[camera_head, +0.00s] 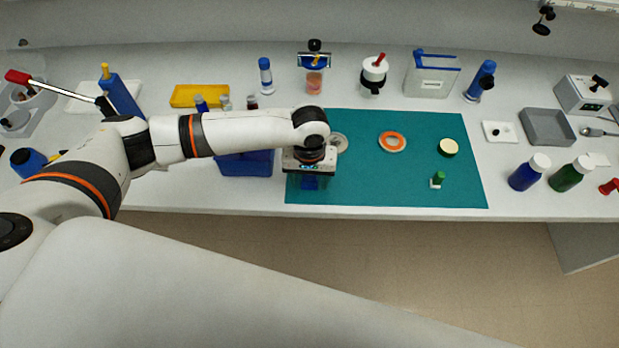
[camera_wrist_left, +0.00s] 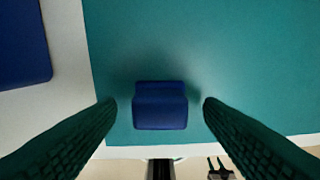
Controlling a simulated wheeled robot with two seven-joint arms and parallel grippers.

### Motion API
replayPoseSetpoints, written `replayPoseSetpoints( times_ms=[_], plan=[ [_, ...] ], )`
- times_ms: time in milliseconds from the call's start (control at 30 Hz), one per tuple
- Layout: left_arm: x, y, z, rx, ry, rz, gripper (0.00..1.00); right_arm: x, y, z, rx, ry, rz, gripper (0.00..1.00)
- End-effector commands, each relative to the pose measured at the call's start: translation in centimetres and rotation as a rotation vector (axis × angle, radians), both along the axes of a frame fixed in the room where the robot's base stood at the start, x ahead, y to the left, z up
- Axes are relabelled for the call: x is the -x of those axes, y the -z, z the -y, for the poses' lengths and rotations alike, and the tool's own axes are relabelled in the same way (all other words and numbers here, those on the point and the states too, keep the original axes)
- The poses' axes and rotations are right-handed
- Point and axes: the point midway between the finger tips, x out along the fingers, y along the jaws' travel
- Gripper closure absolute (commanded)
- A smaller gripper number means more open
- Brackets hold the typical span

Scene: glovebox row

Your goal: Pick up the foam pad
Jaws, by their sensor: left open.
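A small dark blue block, which looks like the foam pad (camera_wrist_left: 160,106), lies on the teal mat (camera_head: 360,185) near its front left corner. In the head view a bit of the blue pad (camera_head: 311,184) shows below my left gripper (camera_head: 309,176), and the rest is hidden by the hand. In the left wrist view the two dark ridged fingers of the left gripper (camera_wrist_left: 160,112) are open, one on each side of the pad, with a gap on both sides.
A dark blue tray (camera_head: 245,165) stands just left of the mat. On the mat are an orange-ringed disc (camera_head: 392,142), a pale round disc (camera_head: 449,147) and a green-topped piece (camera_head: 438,179). Blue (camera_head: 525,176) and green (camera_head: 568,177) bottles stand to the right. The bench's front edge is close.

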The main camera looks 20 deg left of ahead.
Motion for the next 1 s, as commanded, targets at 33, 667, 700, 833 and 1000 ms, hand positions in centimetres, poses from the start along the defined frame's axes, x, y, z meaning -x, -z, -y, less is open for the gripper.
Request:
replayPoseSetpoints(
  times_ms=[33,667,700,833,1000],
  plan=[
    [0.0,0.4,0.0,-0.001,0.000,-0.001,0.38,0.0,-0.1,0.0,0.000,0.000,0.000,0.64],
    [0.0,0.9,0.0,0.000,0.000,0.001,0.86,0.0,-0.1,0.0,0.000,0.001,0.000,0.64],
    [0.0,0.9,0.0,0.000,0.000,0.001,0.86,0.0,-0.1,0.0,0.000,0.001,0.000,0.64],
    [0.0,0.8,0.0,0.000,0.000,0.001,0.86,0.0,-0.1,0.0,0.000,0.001,0.000,0.64],
    [-0.1,-0.6,0.0,0.002,0.000,0.004,0.86,0.0,0.2,-0.1,-0.001,0.002,0.000,0.64]
  ],
)
